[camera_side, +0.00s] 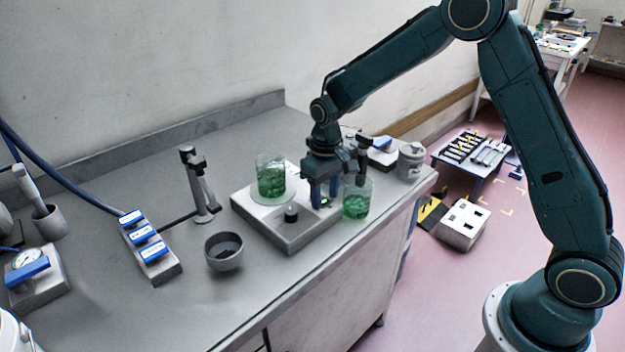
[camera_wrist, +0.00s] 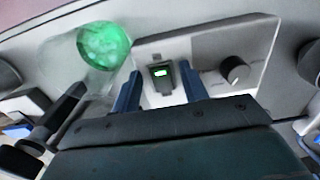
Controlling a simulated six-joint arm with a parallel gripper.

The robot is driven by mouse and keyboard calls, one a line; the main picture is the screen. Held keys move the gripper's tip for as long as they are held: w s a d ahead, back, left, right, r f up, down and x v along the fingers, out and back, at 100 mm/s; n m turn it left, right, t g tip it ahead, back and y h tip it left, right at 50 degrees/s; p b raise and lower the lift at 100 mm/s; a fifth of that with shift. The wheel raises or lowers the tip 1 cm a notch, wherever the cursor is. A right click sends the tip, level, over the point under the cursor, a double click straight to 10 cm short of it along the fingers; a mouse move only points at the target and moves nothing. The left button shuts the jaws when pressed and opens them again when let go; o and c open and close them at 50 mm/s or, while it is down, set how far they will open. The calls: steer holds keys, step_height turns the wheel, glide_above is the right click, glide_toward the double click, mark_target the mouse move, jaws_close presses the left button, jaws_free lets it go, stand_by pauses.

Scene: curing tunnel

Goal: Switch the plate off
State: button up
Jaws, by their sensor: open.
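The hot plate (camera_side: 262,226) is a light grey box on the bench, and its front panel shows in the wrist view (camera_wrist: 205,45). A switch with a lit green window (camera_wrist: 162,74) sits in that panel. A dark round knob (camera_side: 291,213) is beside it, also seen in the wrist view (camera_wrist: 235,70). A glass beaker of green contents (camera_side: 271,180) stands on the plate. My gripper (camera_side: 325,203) points down over the panel's right end. In the wrist view its fingers (camera_wrist: 160,88) are apart, one either side of the switch, with nothing held. Contact with the switch cannot be told.
A second green beaker (camera_side: 356,204) stands close right of my gripper, and a green beaker shows in the wrist view (camera_wrist: 103,45). A grey bowl (camera_side: 223,252), a clamp stand (camera_side: 200,190) and a blue-labelled block (camera_side: 152,250) stand left.

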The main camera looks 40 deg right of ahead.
jaws_close()
steer(key=shift+w+g, duration=0.2)
steer(key=shift+g, duration=0.2)
steer(key=shift+w+g, duration=0.25)
steer(key=shift+g, duration=0.75)
steer(key=shift+r, duration=0.1)
jaws_free()
steer(key=shift+r, duration=0.1)
